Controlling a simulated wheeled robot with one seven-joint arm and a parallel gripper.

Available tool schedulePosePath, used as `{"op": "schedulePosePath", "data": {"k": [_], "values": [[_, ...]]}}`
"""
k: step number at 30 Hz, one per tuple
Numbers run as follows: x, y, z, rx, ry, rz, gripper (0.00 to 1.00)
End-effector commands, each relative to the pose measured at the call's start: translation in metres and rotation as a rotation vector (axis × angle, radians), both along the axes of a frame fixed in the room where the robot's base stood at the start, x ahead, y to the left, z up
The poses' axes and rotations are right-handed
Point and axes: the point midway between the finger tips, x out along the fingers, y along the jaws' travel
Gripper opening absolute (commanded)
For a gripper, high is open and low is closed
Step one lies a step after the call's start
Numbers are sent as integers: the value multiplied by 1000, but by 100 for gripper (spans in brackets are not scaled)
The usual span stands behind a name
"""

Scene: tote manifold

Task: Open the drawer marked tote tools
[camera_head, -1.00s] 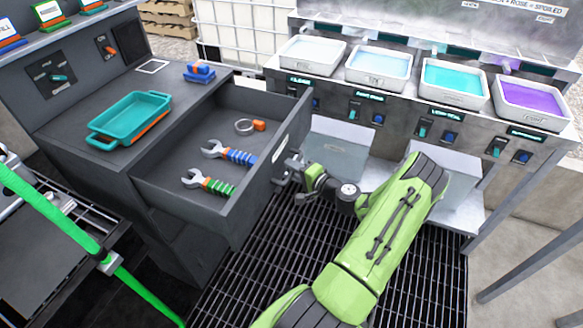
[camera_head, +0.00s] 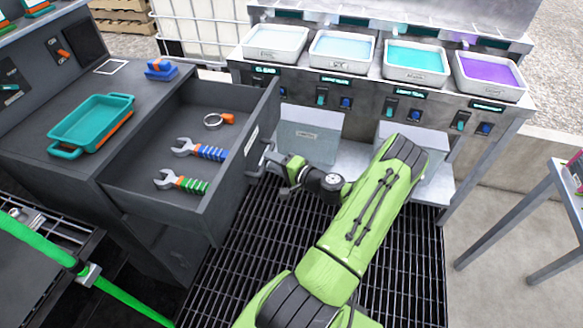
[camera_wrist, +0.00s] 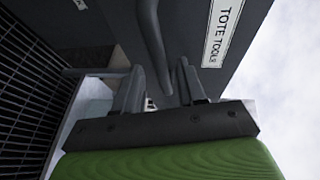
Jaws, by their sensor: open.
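The dark grey drawer (camera_head: 228,180) stands pulled well out of its cabinet. Its front carries a white label reading "TOTE TOOLS" (camera_wrist: 222,30) in the wrist view. Inside lie a wrench with a blue grip (camera_head: 199,150), a wrench with a green grip (camera_head: 182,183) and a ring with an orange part (camera_head: 219,120). My gripper (camera_head: 278,165) is at the outer side of the drawer front, by its handle. In the wrist view my gripper (camera_wrist: 158,85) has its fingers apart, with the dark bar handle (camera_wrist: 152,42) reaching down between them. I cannot tell whether they touch it.
A teal tray (camera_head: 92,122) and a blue block (camera_head: 161,68) sit on the cabinet top. A bench with several liquid-filled basins (camera_head: 415,62) stands behind. Grey bins (camera_head: 311,136) sit on its lower shelf. A green bar (camera_head: 95,278) crosses the left front. Dark grating covers the floor.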

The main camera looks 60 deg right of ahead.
Motion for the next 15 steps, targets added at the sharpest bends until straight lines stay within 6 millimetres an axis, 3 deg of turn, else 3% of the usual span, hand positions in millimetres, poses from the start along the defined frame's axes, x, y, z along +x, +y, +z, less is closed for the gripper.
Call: {"op": "schedulePosePath", "data": {"k": [3,9,15], "values": [[-36,3,9,3,3,-7,40],[-90,10,19,1,1,-5,40],[-119,14,24,0,0,-1,40]]}}
